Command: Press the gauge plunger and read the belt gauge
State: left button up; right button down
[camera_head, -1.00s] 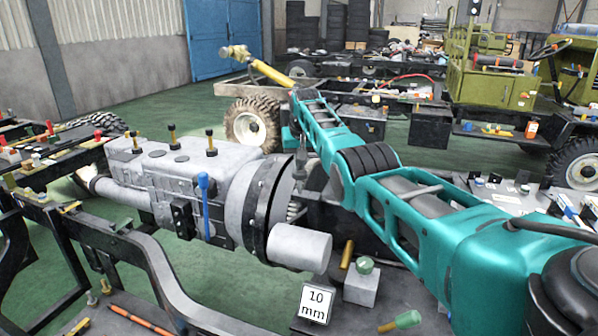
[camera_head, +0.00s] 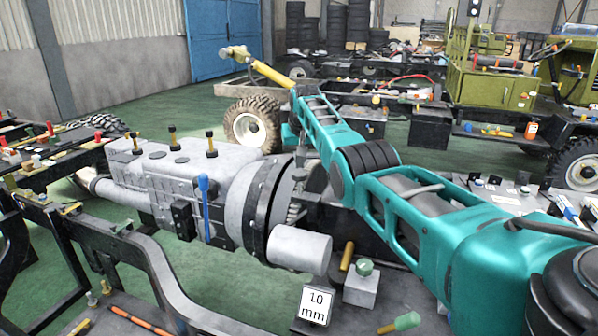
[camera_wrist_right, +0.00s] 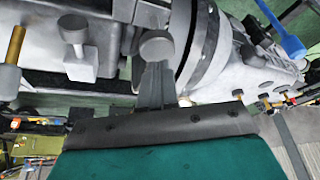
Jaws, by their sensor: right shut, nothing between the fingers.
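My right gripper (camera_head: 300,158) reaches down beside the round black-rimmed housing at the end of the grey engine block (camera_head: 170,175). In the right wrist view the gripper (camera_wrist_right: 154,68) is shut and empty. A round grey cap (camera_wrist_right: 157,47) stands right at its fingertips; whether they touch I cannot tell. It may be the gauge plunger, but no label confirms this. No needle or dial reading is visible. My left gripper is out of view.
A pale cylinder (camera_head: 299,248) juts out from the engine toward the card. A blue-handled lever (camera_head: 204,205) stands on the engine's near side. A green-handled tool (camera_head: 405,321) and a brass rod (camera_head: 347,255) are near the block. Green floor (camera_head: 220,285) shows below the engine.

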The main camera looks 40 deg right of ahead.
jog(key=shift+r, duration=2.3)
